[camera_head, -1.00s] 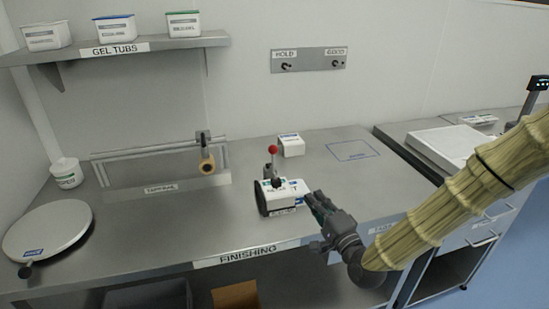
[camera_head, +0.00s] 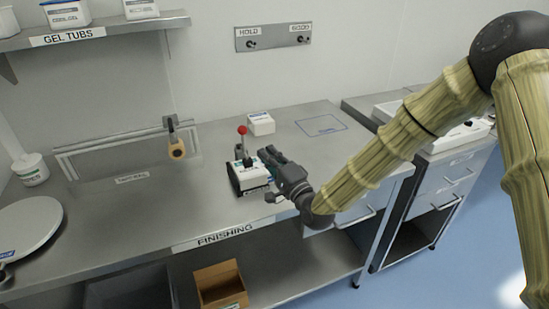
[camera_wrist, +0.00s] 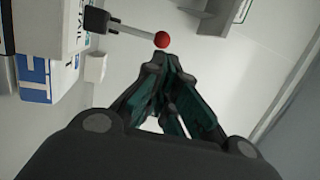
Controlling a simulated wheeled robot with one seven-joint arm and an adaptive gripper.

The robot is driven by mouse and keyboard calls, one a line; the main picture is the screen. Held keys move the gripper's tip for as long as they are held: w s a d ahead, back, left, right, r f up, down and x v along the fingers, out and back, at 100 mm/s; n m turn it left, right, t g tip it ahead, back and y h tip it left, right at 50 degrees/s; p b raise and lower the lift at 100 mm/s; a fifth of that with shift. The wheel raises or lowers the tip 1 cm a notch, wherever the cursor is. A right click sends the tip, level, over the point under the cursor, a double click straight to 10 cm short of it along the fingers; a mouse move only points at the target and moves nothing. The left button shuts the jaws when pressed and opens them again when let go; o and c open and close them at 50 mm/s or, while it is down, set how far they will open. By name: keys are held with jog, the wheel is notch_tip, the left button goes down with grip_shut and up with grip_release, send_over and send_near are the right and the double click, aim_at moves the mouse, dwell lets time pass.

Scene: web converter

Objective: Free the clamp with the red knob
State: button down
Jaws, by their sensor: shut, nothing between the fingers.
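In the wrist view the red knob (camera_wrist: 161,40) sits at the end of a grey rod (camera_wrist: 130,31), just beyond my fingertips. My gripper (camera_head: 266,153) is shut and empty, to the right of the lever, with its fingers towards it. It also shows in the wrist view (camera_wrist: 160,62), its fingertips together. I cannot tell whether the fingertips touch the knob. The clamp's lower parts are mostly hidden.
A white tub (camera_head: 261,123) stands behind the clamp. The bench right of the clamp (camera_head: 335,160) is clear. A cardboard box (camera_head: 220,285) sits below.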

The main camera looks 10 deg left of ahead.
aim_at(243, 143)
jog(key=p+x, duration=0.2)
jog(key=x, duration=0.6)
jog(key=shift+w+p, duration=0.15)
jog(key=shift+p, duration=0.25)
jog(key=shift+w+r, duration=0.1)
jog(key=shift+r, duration=0.15)
